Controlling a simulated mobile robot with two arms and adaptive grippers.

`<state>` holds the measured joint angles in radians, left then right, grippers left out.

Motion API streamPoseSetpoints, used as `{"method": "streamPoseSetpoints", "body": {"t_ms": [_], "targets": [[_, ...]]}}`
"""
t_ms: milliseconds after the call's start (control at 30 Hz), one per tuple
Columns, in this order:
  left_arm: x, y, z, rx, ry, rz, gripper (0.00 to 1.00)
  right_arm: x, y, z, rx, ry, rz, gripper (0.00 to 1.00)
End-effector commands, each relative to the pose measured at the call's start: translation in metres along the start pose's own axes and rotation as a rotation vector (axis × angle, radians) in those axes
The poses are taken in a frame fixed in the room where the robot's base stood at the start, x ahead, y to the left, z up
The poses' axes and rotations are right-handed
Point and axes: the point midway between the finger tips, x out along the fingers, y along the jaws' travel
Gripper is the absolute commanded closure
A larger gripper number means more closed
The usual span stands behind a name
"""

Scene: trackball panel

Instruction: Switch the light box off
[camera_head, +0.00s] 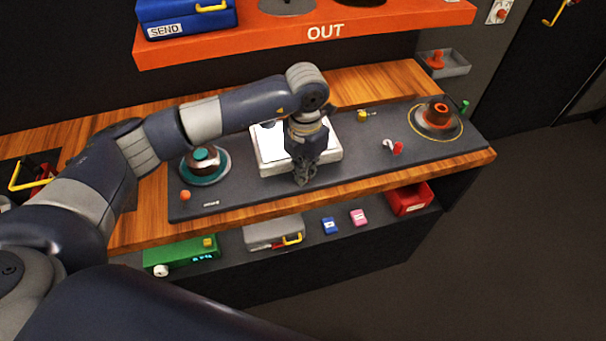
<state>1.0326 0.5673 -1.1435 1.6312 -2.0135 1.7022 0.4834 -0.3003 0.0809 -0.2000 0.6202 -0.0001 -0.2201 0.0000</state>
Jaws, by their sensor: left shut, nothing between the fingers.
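The light box (268,150) is a white, slightly raised panel in the middle of the dark control board. Its top looks bright white, as if lit. My left arm reaches in from the left, and its wrist hides the middle of the box. My left gripper (303,180) points down at the box's front edge, shut and empty. I cannot tell whether its fingertips touch anything. No switch on the box can be made out; the gripper may cover it. My right gripper is not in view.
On the board (240,195), a teal-ringed trackball (204,160) stands left and an orange-topped one (437,113) right. A small red-and-white lever (394,147) and an orange knob (185,195) stand near the front. An orange OUT shelf (380,25) overhangs behind.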

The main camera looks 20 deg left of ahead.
Motion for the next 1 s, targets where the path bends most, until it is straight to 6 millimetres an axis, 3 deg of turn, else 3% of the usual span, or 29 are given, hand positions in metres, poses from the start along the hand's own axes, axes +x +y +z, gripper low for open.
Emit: {"method": "streamPoseSetpoints", "body": {"t_ms": [567, 1000], "targets": [[0.006, 0.000, -0.001, 0.000, 0.002, 0.000, 1.00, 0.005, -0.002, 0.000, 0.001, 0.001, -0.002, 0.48], [-0.027, 0.000, 0.000, 0.000, 0.000, 0.000, 1.00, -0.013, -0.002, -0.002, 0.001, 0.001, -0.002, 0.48]]}}
